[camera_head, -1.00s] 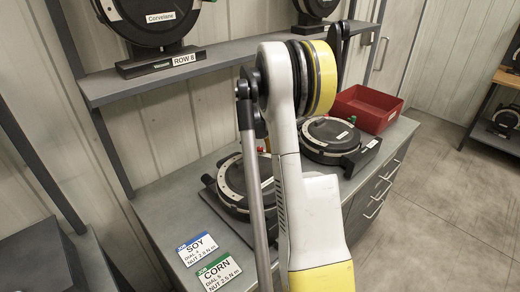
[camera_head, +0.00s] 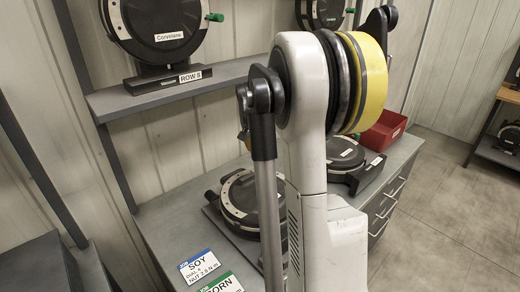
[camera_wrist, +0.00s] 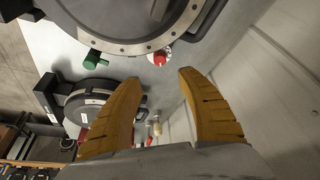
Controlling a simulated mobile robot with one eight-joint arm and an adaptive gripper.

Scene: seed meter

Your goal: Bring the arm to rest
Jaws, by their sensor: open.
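My gripper (camera_wrist: 162,85) shows in the wrist view with its two yellow-orange fingers spread apart and nothing between them. The wrist view looks past the fingers at the grey bench and round black seed meters. In the head view my white arm with a yellow band stands raised in the middle and hides part of the bench. The gripper itself is not visible there.
A seed meter (camera_head: 238,205) lies on the bench (camera_head: 165,232) left of my arm, another (camera_head: 345,153) right of it. A red bin (camera_head: 385,130) stands behind. The SOY card (camera_head: 200,266) lies at the front. A shelf (camera_head: 150,97) carries more meters.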

